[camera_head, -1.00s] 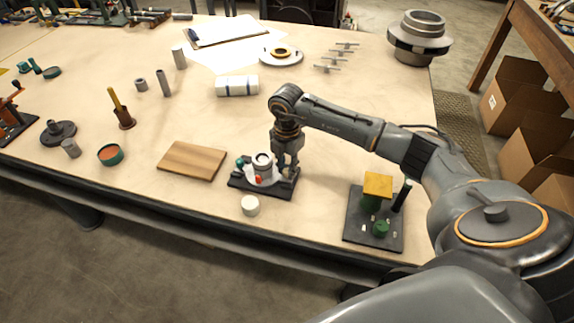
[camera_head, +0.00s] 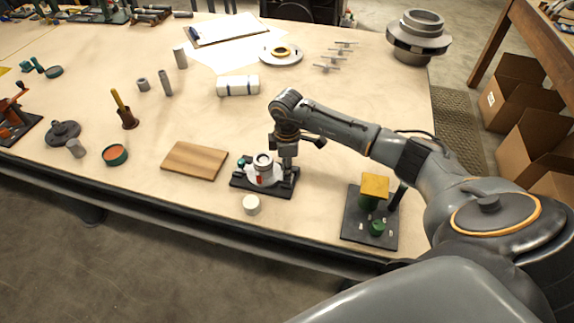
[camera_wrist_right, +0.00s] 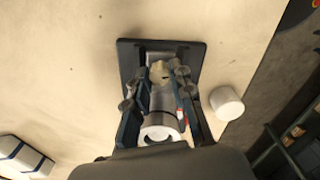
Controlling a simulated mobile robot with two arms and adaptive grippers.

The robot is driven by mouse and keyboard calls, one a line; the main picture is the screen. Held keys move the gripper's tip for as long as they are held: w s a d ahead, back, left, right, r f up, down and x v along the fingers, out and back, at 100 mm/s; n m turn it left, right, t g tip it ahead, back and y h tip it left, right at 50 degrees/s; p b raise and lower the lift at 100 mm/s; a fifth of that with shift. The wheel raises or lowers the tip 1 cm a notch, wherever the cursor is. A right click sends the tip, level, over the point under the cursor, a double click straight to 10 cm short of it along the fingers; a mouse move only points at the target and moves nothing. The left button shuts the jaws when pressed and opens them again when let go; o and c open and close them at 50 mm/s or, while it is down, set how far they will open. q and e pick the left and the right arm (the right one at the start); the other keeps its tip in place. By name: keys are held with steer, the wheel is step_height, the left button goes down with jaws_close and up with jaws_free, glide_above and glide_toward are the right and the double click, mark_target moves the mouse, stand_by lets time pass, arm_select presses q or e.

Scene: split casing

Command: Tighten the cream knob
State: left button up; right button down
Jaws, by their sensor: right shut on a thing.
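The split casing (camera_head: 264,172) is a pale body with a grey ring on top and a red mark on its side. It stands on a black base plate (camera_head: 240,183), which also shows in the right wrist view (camera_wrist_right: 128,57). My right gripper (camera_head: 287,165) points down at the casing's right end. In the wrist view its fingers (camera_wrist_right: 157,80) lie on both sides of the cream knob (camera_wrist_right: 159,71), shut on it. The fingers hide the knob in the head view. My left gripper is not in view.
A loose cream cylinder (camera_head: 251,205) stands just in front of the base plate. A wooden board (camera_head: 194,161) lies to the left. A dark plate with a yellow-topped green fixture (camera_head: 374,188) stands to the right, below my forearm. Bare table lies behind the board.

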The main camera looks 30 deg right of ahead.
steer(key=shift+m, duration=0.5)
steer(key=c, duration=1.1)
jaws_free()
steer(key=shift+c, duration=0.2)
step_height(320, 180, up, 12)
